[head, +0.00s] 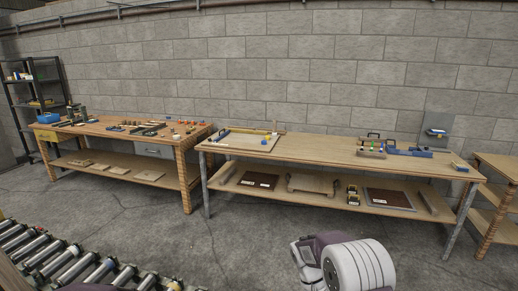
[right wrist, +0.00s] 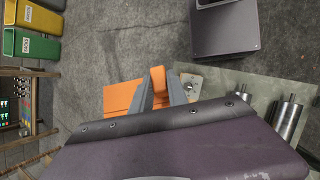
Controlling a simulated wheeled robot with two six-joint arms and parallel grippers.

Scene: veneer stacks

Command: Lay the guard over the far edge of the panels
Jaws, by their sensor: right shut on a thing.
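In the right wrist view my right gripper (right wrist: 164,82) has its two grey fingers shut on an orange piece (right wrist: 120,98), which looks like the guard. Part of the orange piece shows between the fingers and part to their left. The gripper's body hides its near side. The stack of panels cannot be made out for certain in either view. My left gripper is not in view. In the head view a white and dark arm part of mine is at the bottom, and no fingertips show there.
A long workbench (head: 330,152) with tools and a lower shelf stands ahead; another bench (head: 115,133) is to its left. A roller conveyor (head: 60,262) is at the lower left. Yellow (right wrist: 42,48) and green (right wrist: 20,80) bins and a dark box (right wrist: 225,30) show in the wrist view.

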